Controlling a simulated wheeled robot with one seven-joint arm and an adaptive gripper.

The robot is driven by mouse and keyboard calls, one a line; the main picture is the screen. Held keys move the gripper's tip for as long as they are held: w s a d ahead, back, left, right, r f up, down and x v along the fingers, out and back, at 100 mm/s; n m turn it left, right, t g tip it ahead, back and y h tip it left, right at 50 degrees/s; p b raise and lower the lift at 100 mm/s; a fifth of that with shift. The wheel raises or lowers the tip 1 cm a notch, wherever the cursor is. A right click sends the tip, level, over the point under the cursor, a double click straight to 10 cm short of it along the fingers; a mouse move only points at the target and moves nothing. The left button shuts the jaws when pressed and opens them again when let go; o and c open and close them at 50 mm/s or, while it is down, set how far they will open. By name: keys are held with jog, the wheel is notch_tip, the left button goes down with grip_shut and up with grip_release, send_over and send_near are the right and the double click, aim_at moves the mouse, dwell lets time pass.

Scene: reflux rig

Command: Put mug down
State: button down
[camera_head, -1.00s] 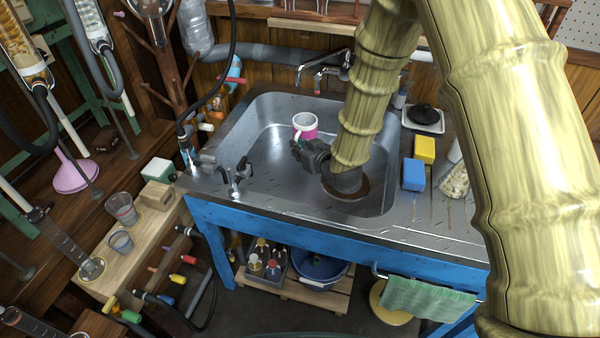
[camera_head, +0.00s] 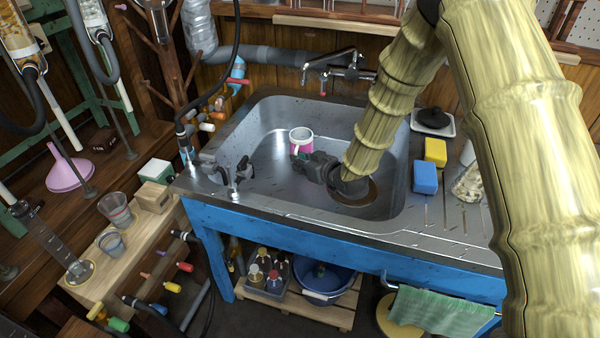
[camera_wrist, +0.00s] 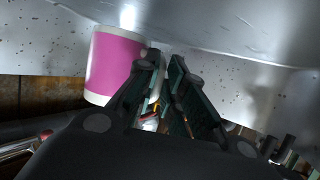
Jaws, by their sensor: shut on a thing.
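The mug (camera_head: 301,140), white with a pink band, is in the metal sink basin (camera_head: 262,168), and its white rim faces up. My gripper (camera_head: 297,158) reaches it from the right, low inside the basin. In the wrist view the mug (camera_wrist: 117,62) is at the upper left, beside the fingers. The fingers of my gripper (camera_wrist: 163,75) are closed in at the mug's right side, where the handle would be. The handle itself is mostly hidden by the fingers. I cannot tell whether the mug's base touches the basin floor.
The faucet (camera_head: 335,65) stands behind the basin. Small valves (camera_head: 240,175) stand at the left front rim. The basin floor left of the mug is clear.

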jog(key=shift+f, duration=1.85)
jog(key=shift+f+b, duration=0.15)
jog(key=shift+b, duration=0.15)
jog(key=c, duration=1.5)
grip_release()
jog(key=shift+r, duration=0.2)
jog(key=p+v, duration=0.1)
jog(key=v, duration=1.1)
